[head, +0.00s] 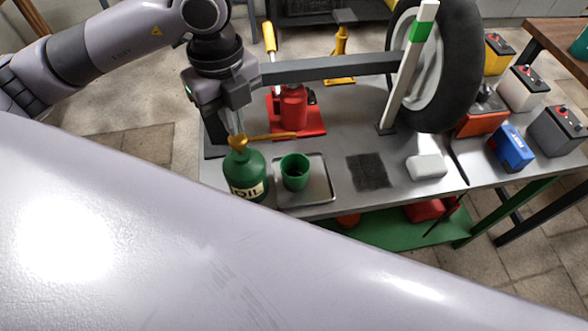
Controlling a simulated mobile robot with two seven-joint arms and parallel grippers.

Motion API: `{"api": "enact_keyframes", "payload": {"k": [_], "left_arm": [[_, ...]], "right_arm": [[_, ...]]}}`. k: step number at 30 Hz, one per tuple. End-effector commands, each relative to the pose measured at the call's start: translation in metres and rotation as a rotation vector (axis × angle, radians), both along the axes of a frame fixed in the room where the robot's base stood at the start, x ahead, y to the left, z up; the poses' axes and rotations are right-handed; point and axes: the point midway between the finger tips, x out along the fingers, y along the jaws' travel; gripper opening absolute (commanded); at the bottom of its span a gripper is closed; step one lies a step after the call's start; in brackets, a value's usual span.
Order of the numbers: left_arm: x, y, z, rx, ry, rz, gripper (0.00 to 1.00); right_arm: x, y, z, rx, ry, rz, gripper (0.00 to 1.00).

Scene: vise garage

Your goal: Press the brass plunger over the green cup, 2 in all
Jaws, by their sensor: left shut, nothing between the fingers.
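A green oil can (246,176) with a brass plunger (238,142) on top stands at the front left of the grey workbench. Its brass spout (272,137) points right, over the tray side. The green cup (295,171) stands upright on a metal tray (318,185), just right of the can. My left gripper (236,130) is shut, pointing down directly above the plunger, with its fingertips at or very near the plunger's top; I cannot tell whether they touch. My right gripper is not in view.
A red jack (293,106) stands behind the can, under a grey horizontal bar (330,68). A striped post (408,70) and a tyre (450,60) stand to the right. A dark mat (369,171) and white block (426,166) lie right of the tray. My large pale arm link covers the lower foreground.

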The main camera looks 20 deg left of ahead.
Motion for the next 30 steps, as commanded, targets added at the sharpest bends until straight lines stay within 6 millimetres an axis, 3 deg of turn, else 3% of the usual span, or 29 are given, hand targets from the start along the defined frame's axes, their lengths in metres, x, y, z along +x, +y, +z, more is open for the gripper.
{"api": "enact_keyframes", "payload": {"k": [8, 24, 30], "left_arm": [[0.0, 0.0, 0.003, 0.0, -0.001, 0.0, 0.0], [0.0, 0.0, 0.055, 0.0, -0.001, 0.0, 0.0], [0.0, 0.0, 0.061, 0.0, 0.0, 0.0, 0.0]], "right_arm": [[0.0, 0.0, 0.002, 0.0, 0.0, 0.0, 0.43], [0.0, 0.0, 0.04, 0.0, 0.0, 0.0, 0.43], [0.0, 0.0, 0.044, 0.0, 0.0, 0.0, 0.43]]}}
